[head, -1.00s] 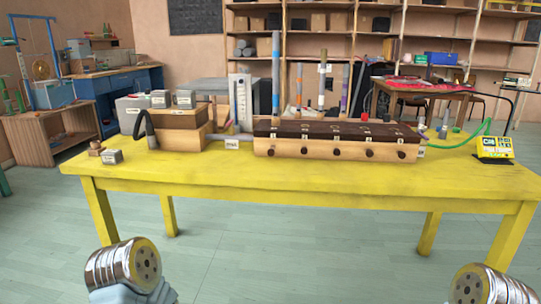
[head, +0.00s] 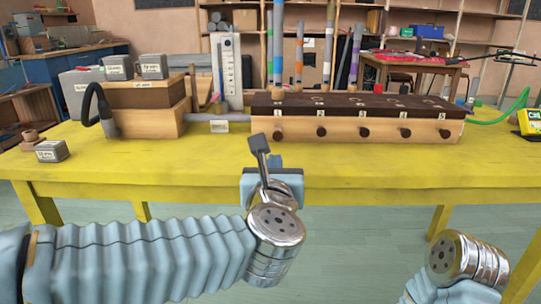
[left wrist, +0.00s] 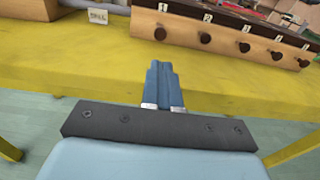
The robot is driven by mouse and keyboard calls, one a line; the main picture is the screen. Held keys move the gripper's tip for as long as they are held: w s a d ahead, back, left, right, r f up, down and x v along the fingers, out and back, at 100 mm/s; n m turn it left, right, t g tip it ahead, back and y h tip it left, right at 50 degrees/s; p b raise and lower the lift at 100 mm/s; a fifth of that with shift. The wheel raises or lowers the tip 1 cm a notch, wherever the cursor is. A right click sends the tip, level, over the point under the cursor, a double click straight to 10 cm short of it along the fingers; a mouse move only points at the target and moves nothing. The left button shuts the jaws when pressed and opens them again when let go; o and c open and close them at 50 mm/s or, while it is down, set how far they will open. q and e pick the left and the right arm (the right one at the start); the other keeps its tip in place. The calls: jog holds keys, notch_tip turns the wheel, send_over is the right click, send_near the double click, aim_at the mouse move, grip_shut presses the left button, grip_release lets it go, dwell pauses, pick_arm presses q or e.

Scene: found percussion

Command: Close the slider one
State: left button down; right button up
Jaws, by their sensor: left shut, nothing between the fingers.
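The long wooden box (head: 370,130) with a dark brown top stands on the yellow table (head: 330,165). Its front carries a row of dark round knobs under labels 1 to 5. The slider one knob (head: 277,136) is at the left end, and it shows in the left wrist view (left wrist: 160,34). My left gripper (head: 275,159) is low in front of the table's near edge, below and short of that knob, not touching it. In the left wrist view its blue fingers (left wrist: 163,84) are together and empty. My right gripper is out of view; only part of that arm shows.
A grey pipe (head: 222,117) joins the box to a stacked wooden box (head: 150,105) with a black hose on the left. Small grey blocks (head: 52,150) lie at the table's left. The tabletop before the long box is clear.

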aim_at(276, 135)
pick_arm(q)
jog(key=w, duration=0.4)
jog(key=w+p, duration=0.1)
jog(key=w, duration=0.3)
jog(key=w+f, duration=0.1)
jog(key=w, duration=0.4)
jog(key=shift+d, duration=0.2)
jog(key=shift+w, duration=0.1)
jog(key=w, duration=0.3)
jog(key=shift+w+f, duration=0.1)
jog(key=shift+w, duration=0.05)
jog(key=shift+w+r, duration=0.15)
jog(key=shift+r, duration=0.1)
jog(key=shift+a, duration=0.1)
